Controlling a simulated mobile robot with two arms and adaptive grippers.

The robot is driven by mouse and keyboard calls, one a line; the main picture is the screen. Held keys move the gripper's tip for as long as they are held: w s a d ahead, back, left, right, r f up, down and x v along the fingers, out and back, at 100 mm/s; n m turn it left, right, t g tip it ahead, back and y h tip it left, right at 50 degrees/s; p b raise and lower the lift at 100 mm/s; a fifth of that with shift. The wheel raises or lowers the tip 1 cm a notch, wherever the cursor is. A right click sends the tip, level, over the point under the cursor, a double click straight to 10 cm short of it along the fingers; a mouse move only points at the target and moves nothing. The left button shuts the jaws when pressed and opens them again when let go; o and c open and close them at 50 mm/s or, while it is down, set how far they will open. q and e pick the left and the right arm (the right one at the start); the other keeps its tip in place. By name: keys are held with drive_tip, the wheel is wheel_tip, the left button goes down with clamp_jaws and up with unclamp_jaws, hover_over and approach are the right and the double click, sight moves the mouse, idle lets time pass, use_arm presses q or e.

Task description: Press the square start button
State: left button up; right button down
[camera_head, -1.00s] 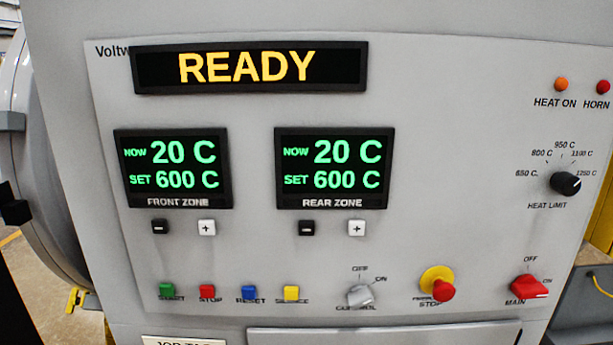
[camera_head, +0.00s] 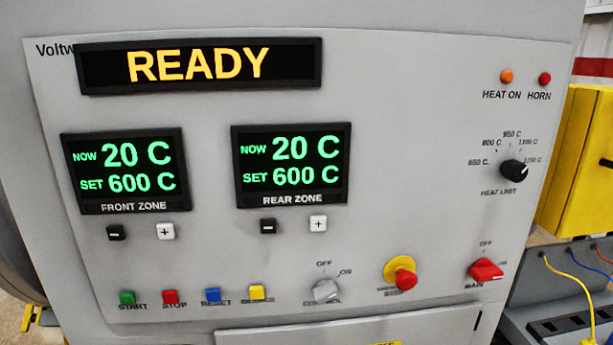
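The status display (camera_head: 200,65) reads READY. The front zone display (camera_head: 125,170) and rear zone display (camera_head: 292,165) both show NOW 20 C and SET 600 C. Neither of my grippers is in view.
Right of the buttons are the control knob (camera_head: 326,291), a red stop knob on a yellow base (camera_head: 404,280) and the red main switch (camera_head: 486,270). A yellow box (camera_head: 578,165) and cables stand at the right. Nothing blocks the panel front.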

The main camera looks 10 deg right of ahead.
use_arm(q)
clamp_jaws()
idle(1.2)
